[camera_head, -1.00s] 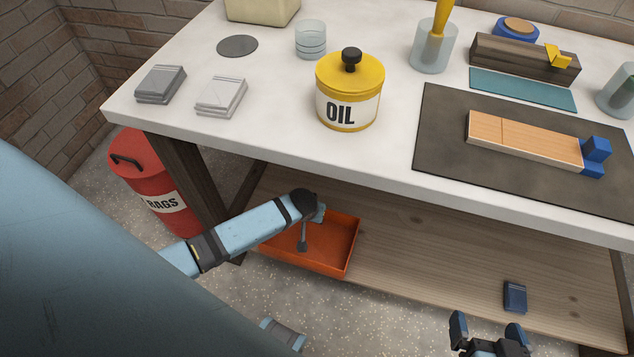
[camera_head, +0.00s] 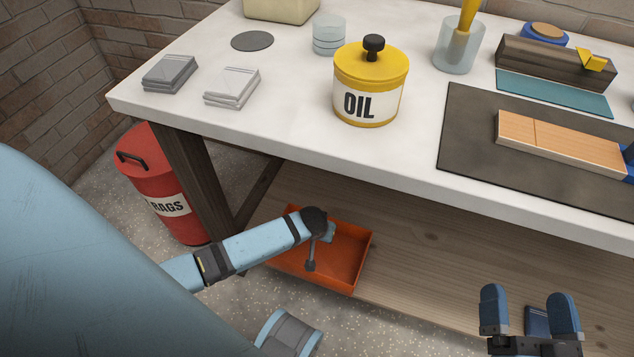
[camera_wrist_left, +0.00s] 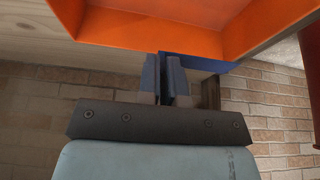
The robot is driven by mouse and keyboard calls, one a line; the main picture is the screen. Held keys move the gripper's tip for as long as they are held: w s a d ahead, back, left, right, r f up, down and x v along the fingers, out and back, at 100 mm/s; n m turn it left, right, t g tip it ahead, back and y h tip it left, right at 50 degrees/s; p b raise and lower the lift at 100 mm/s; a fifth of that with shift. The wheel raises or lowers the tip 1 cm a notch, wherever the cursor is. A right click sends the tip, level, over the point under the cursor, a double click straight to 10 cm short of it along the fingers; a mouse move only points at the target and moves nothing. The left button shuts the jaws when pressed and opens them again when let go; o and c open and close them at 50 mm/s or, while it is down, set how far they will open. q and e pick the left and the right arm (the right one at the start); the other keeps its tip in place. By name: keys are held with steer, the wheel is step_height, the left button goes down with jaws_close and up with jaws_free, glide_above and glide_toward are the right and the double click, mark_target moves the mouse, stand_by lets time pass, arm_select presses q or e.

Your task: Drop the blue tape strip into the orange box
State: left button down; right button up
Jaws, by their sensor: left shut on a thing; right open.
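The orange box (camera_head: 345,262) is an open, shallow tray on the lower wooden shelf, under the bench top. It also shows at the top of the left wrist view (camera_wrist_left: 250,30). My left gripper (camera_wrist_left: 166,60) is shut on the blue tape strip (camera_wrist_left: 200,64), which sticks out sideways from the fingers close to the box's orange wall. I cannot tell whether strip and box touch. In the head view my left wrist is over the box and hides the fingers and strip. My right gripper (camera_head: 528,296) is open and empty at the lower right.
A dark blue block (camera_head: 537,321) lies on the shelf (camera_head: 430,270), seen between my right fingers. A red rags bin (camera_head: 165,195) stands left of the bench leg (camera_head: 200,180). The bench top (camera_head: 270,120) overhangs the shelf and holds the yellow oil tin (camera_head: 370,85).

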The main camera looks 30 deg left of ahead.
arm_select(q)
steer(key=shift+f, duration=0.2)
arm_select(e)
steer(key=shift+s+a+r+t, duration=0.15)
steer(key=shift+r+t, duration=0.15)
steer(key=shift+r, duration=0.2)
arm_select(q)
steer(key=c, duration=1.2)
jaws_free()
steer(key=shift+r, duration=0.1)
steer(key=p+v, duration=0.5)
steer(key=v, duration=0.8)
steer(key=shift+s+r+p, duration=0.2)
steer(key=shift+s+p, duration=0.05)
steer(key=shift+p, duration=0.05)
arm_select(e)
steer(key=d+f+g+h, duration=0.4)
steer(key=f+g, duration=0.1)
steer(key=f, duration=0.5)
steer(key=shift+s+f, duration=0.15)
steer(key=shift+s, duration=0.3)
